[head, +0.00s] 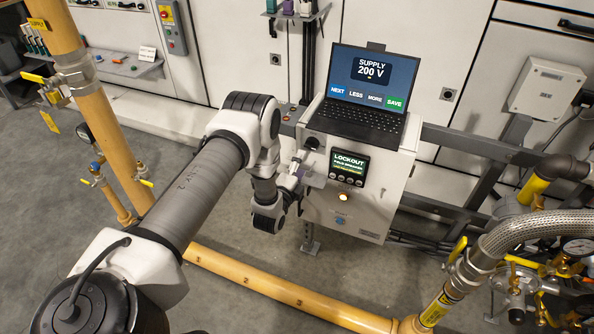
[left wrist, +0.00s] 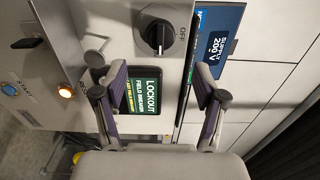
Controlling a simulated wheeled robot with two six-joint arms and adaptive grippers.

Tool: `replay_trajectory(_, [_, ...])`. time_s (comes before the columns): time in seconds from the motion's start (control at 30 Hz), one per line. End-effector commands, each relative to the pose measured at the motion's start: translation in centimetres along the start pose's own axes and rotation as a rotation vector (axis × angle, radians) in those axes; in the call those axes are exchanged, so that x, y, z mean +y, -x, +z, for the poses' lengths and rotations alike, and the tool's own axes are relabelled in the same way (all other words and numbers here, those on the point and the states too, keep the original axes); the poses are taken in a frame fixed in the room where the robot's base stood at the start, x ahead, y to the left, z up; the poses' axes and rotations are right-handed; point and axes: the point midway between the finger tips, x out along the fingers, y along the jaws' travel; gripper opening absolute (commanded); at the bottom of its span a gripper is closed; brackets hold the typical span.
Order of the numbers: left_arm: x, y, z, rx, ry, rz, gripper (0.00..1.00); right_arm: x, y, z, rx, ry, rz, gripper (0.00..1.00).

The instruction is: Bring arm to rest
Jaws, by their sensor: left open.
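My left arm reaches in from the left in the head view. Its gripper (head: 295,178) is at the left front of the white control cabinet (head: 388,205). In the left wrist view the gripper (left wrist: 160,82) is open, its two fingers apart with nothing held between them. The fingers point toward the panel, below a black rotary knob (left wrist: 158,28) near the word OFF. The knob also shows in the head view (head: 311,143). A lit display (left wrist: 143,90) reading LOCKOUT lies behind and between the fingers; contact cannot be told. My right gripper is not in view.
A laptop (head: 365,112) reading SUPPLY 200 V sits on the cabinet. An amber lamp (head: 344,197) glows on its front. Yellow pipes (head: 290,293) run along the floor and left side. A braided hose (head: 530,230) and gauges stand at right.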

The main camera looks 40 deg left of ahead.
Motion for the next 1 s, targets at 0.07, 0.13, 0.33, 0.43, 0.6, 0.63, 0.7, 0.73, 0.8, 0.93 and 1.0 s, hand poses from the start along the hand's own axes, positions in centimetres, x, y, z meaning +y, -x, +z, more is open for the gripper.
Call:
replay_trajectory(0.07, [0.0, 1.6, 0.0, 0.001, 0.001, 0.001, 0.71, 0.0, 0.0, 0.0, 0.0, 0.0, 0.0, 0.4])
replay_trajectory(0.13, [0.0, 2.6, 0.0, 0.001, 0.001, 0.0, 0.71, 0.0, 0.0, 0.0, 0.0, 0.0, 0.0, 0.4])
replay_trajectory(0.33, [-0.1, 3.4, 0.0, 0.001, 0.001, -0.002, 0.71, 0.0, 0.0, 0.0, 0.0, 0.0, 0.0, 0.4])
replay_trajectory(0.43, [-0.1, 3.3, 0.0, 0.001, 0.0, -0.002, 0.71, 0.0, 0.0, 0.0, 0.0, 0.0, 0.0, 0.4])
replay_trajectory(0.6, [-0.1, 3.3, 0.0, 0.001, 0.0, -0.002, 0.71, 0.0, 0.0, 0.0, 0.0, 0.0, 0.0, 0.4])
replay_trajectory(0.63, [-0.1, 3.3, 0.0, 0.001, 0.0, -0.002, 0.71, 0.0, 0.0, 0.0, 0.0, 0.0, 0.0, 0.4])
replay_trajectory(0.7, [-0.1, 3.3, 0.0, 0.001, 0.0, -0.002, 0.71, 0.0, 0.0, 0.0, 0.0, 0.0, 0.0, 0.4])
replay_trajectory(0.73, [-0.1, 3.3, 0.0, 0.001, 0.001, -0.003, 0.71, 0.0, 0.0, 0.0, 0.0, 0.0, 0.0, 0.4])
replay_trajectory(0.8, [-0.6, 2.9, -0.6, 0.01, 0.002, -0.012, 0.71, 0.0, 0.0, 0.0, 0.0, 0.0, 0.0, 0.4])
replay_trajectory(0.93, [-0.9, 4.5, -5.9, 0.098, 0.009, 0.056, 0.71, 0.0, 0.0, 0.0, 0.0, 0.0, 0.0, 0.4])
replay_trajectory(1.0, [1.8, 8.2, -9.0, 0.141, 0.092, 0.261, 0.71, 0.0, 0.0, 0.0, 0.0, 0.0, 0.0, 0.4])
